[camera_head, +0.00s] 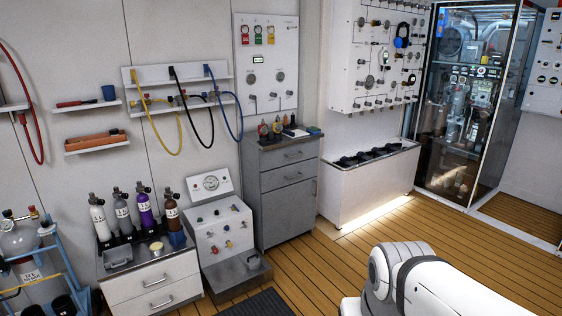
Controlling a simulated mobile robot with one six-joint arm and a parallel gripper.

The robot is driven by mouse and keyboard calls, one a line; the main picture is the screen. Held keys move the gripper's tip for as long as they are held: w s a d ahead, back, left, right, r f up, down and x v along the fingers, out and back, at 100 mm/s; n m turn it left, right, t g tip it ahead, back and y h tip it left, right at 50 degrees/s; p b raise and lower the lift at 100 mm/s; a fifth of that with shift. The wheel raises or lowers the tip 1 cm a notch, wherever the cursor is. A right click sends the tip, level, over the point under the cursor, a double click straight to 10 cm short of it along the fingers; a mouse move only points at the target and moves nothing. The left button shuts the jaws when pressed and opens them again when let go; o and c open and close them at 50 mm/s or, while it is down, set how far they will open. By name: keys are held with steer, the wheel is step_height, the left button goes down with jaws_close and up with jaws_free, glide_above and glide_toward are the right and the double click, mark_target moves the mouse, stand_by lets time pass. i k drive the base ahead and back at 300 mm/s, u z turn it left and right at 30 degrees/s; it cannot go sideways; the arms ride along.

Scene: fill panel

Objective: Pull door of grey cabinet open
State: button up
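The grey cabinet (288,210) stands against the wall near the middle of the head view. My gripper is out of view. Only a white part of my arm (435,285) shows at the bottom right, apart from the cabinet.
A white console with gauge and knobs (222,235) stands left of the cabinet, with a metal tray (240,275) at its foot. Further left, a drawer unit (150,280) carries small bottles. A white trough (370,190) stands to the right. The wooden floor (330,255) before the cabinet is clear.

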mark_target(289, 212)
steer(key=u, duration=0.05)
steer(key=i, duration=1.85)
steer(key=z, duration=0.35)
steer(key=i, duration=2.65)
steer(key=z, duration=0.35)
